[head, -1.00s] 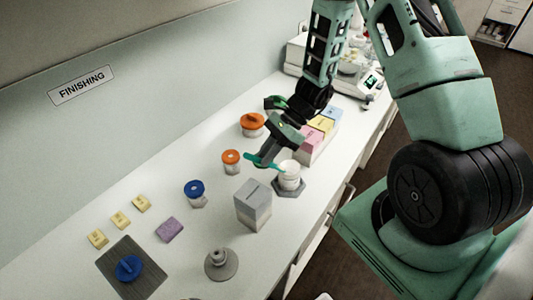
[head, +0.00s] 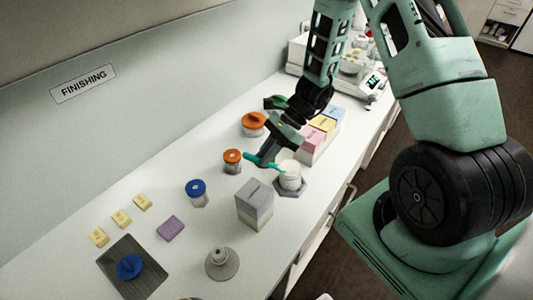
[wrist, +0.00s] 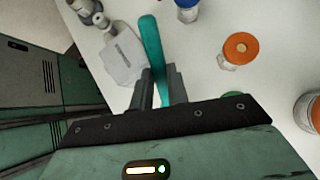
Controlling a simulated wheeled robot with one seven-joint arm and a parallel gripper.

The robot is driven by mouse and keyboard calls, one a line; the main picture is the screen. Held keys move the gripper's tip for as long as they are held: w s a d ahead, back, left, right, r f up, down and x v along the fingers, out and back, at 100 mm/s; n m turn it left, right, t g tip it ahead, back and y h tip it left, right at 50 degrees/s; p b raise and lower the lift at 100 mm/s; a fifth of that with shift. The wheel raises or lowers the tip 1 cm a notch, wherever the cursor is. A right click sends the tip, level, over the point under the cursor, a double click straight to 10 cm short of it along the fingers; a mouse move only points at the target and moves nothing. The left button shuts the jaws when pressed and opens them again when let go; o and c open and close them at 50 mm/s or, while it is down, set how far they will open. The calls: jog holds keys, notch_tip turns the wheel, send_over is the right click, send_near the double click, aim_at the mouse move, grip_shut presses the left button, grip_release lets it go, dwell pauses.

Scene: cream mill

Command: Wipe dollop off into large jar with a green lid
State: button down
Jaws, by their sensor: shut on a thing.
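My gripper (head: 266,158) is shut on a teal spatula (wrist: 150,40), held above the bench. In the wrist view the spatula's flat end extends beyond the fingers. In the head view the spatula (head: 253,159) lies left of a white tub (head: 290,178) on a grey hexagonal base; its right end appears near the tub's rim, contact unclear. I cannot make out a dollop. No jar with a green lid shows clearly. A small green patch (wrist: 233,94) shows above my gripper housing in the wrist view, mostly hidden; I cannot tell whether it is a lid.
An orange-lidded jar (head: 232,158) stands left of my gripper, a larger one (head: 252,123) behind it. A blue-lidded jar (head: 197,192) and grey box (head: 254,205) stand nearer. Coloured boxes (head: 318,135) are right of my gripper. Clear bench lies between the grey box and purple block (head: 171,228).

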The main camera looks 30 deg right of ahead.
jog(key=shift+r, duration=0.15)
jog(key=shift+r+p, duration=2.3)
jog(key=shift+r, duration=0.6)
